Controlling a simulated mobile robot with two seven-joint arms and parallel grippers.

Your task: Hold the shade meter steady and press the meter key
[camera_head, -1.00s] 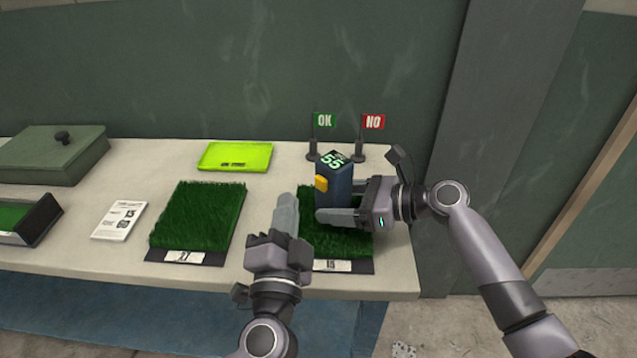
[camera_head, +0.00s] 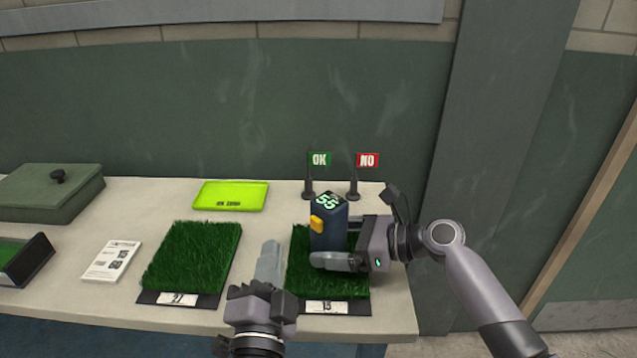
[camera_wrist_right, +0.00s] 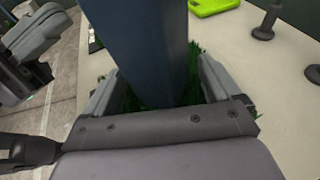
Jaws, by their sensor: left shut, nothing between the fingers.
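The shade meter (camera_head: 329,238) is a dark blue upright block on the right-hand turf sample (camera_head: 297,275). Its top display reads 55, and a yellow-orange key (camera_head: 317,223) sits on its left side. My right gripper (camera_head: 347,243) has one finger in front of the meter and one behind. In the right wrist view, the meter (camera_wrist_right: 140,45) stands between the spread fingers (camera_wrist_right: 160,88), with slivers of grass beside it; firm contact cannot be made out. My left gripper (camera_head: 270,262) is shut and empty, left of the meter and apart from the key.
Green OK (camera_head: 319,160) and red NO (camera_head: 368,161) flags stand behind the meter. Another turf sample (camera_head: 192,255), a lime tray (camera_head: 231,196), a printed card (camera_head: 112,261) and a green lidded box (camera_head: 48,190) lie leftward. The table's front edge is close.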

